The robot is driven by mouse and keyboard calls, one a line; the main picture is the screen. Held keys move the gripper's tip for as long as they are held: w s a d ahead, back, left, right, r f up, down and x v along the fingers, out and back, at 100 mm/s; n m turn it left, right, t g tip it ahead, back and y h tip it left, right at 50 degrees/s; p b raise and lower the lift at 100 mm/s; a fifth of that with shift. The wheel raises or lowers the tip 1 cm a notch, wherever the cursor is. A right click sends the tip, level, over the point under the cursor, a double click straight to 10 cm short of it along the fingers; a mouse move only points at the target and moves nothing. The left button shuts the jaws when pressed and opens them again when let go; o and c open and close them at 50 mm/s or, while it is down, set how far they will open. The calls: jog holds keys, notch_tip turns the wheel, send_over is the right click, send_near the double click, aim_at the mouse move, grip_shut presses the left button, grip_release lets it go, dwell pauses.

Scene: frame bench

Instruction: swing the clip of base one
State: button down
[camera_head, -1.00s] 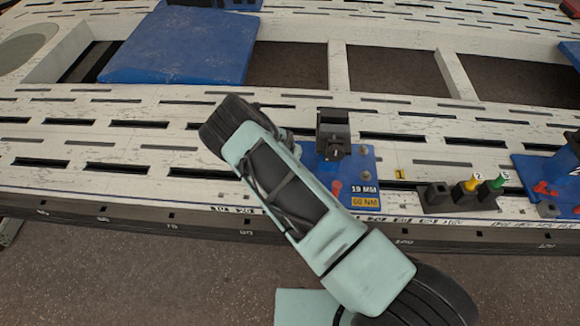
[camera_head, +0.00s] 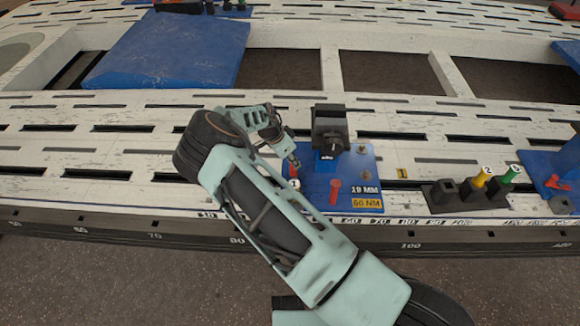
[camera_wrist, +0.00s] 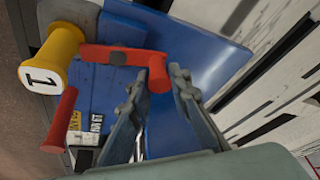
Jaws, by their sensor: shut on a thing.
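Base one is a blue plate (camera_head: 318,190) with a dark block on it and a "19 MM 60 NM" label; its blue plate also fills much of the wrist view (camera_wrist: 120,28). In the wrist view a red clip (camera_wrist: 105,56) lies across the plate, its end post (camera_wrist: 158,80) between my fingertips. In the head view the red clip (camera_head: 287,168) is partly hidden by my gripper (camera_head: 292,160). In the wrist view my gripper (camera_wrist: 156,88) is shut on that post. A yellow piece marked 1 (camera_wrist: 52,58) stands beside the clip's far end.
A second red post (camera_head: 334,191) stands on the plate. A dark holder (camera_head: 445,195) with yellow and green pieces marked 2 and 5 stands to the right, then another blue base (camera_head: 545,168). The slotted white bench (camera_head: 100,155) is clear to the left.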

jog(key=shift+d+f+m+g+b, duration=0.1)
jog(key=shift+d+m+g+b, duration=0.2)
jog(key=shift+m+b, duration=0.35)
jog(key=c, duration=1.8)
grip_release()
jog(key=v, duration=1.2)
jog(key=shift+a, duration=0.15)
